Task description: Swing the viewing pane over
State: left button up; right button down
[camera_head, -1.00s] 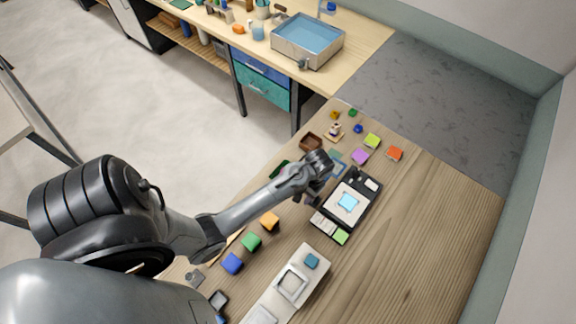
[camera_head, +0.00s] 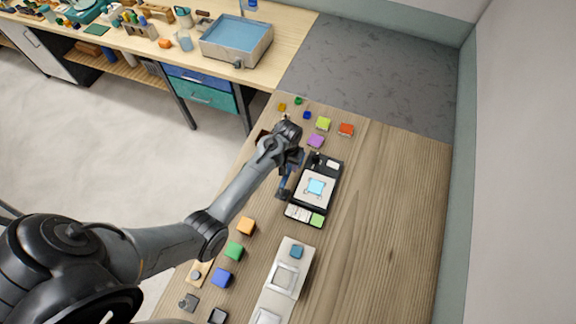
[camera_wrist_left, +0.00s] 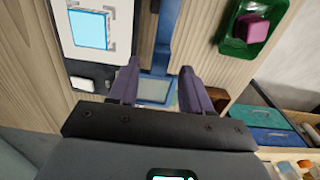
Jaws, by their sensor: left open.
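The black viewing device (camera_head: 329,167) lies on the wooden table and has a light pad with a pale blue square (camera_head: 316,187). In the left wrist view the pale blue square (camera_wrist_left: 90,30) is at upper left. A see-through pane with a blue frame (camera_wrist_left: 155,89) shows behind and between the fingers there; I cannot tell whether they touch it. In the head view it is mostly hidden by my arm, at the device's left side. My left gripper (camera_wrist_left: 160,80) is open, its two fingers apart. My right gripper is not in view.
A green tray (camera_wrist_left: 225,45) holds a magenta block. Coloured blocks, such as an orange one (camera_head: 246,226), lie along the table's left. A pale panel (camera_head: 268,300) lies in front of the device. A side bench carries a blue-filled basin (camera_head: 237,48). The table's right side is clear.

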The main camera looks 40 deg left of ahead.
aim_at(290, 167)
pick_arm(q)
jog(key=shift+f, duration=1.45)
jog(key=shift+c, duration=0.3)
grip_shut()
